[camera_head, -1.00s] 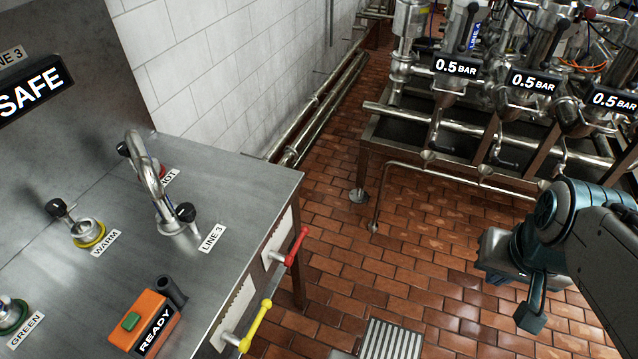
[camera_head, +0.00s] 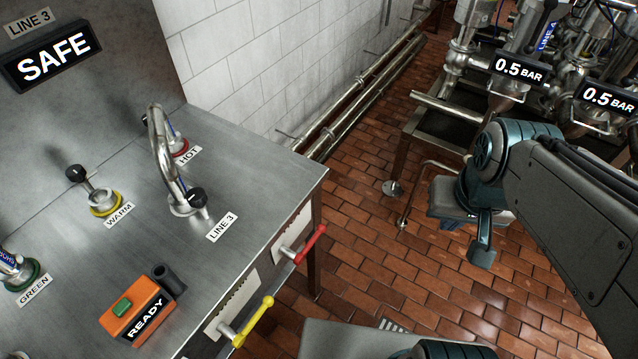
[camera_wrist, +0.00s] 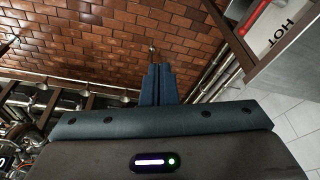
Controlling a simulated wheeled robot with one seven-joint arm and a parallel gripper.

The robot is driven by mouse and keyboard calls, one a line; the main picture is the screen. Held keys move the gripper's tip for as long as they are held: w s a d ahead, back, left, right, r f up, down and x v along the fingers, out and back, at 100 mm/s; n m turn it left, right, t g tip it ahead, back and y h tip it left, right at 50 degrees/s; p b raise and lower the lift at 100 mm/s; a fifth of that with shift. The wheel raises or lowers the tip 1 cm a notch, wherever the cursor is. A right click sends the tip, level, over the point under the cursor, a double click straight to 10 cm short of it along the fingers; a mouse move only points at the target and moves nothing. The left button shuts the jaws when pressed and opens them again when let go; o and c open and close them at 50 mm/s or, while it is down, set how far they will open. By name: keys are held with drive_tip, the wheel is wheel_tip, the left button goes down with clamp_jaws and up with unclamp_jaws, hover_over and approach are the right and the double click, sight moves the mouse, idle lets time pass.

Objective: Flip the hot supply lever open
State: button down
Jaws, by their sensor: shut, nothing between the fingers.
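The red lever (camera_head: 303,244) is on the front side of the steel bench, at its far corner, and lies roughly along the bench edge. In the wrist view part of a red lever (camera_wrist: 258,17) shows at the top right, beside a HOT label (camera_wrist: 287,28). My gripper (camera_head: 482,250) is over the floor to the right of the bench, apart from the lever. Its fingers (camera_wrist: 158,80) are together with nothing between them. In the wrist view they point at the brick floor.
A yellow lever (camera_head: 253,322) is nearer along the same bench side. Steel piping and tanks stand at the upper right. Open floor separates gripper and bench.

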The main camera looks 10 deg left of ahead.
drive_tip(key=m+g+y+b, duration=0.2)
drive_tip(key=m+b, duration=0.2)
drive_tip(key=m, duration=1.8)
hover_over(313, 239)
drive_tip(key=s+d, duration=0.1)
drive_tip(key=d, duration=0.2)
wheel_tip(313, 239, down, 10)
drive_tip(key=shift+d, duration=0.1)
drive_tip(key=f, duration=0.4)
drive_tip(key=a+f+b, duration=0.1)
drive_tip(key=f, duration=0.4)
drive_tip(key=w+a+f+b, duration=0.1)
drive_tip(key=f, duration=0.3)
drive_tip(key=shift+a+f, duration=0.25)
drive_tip(key=shift+f, duration=0.1)
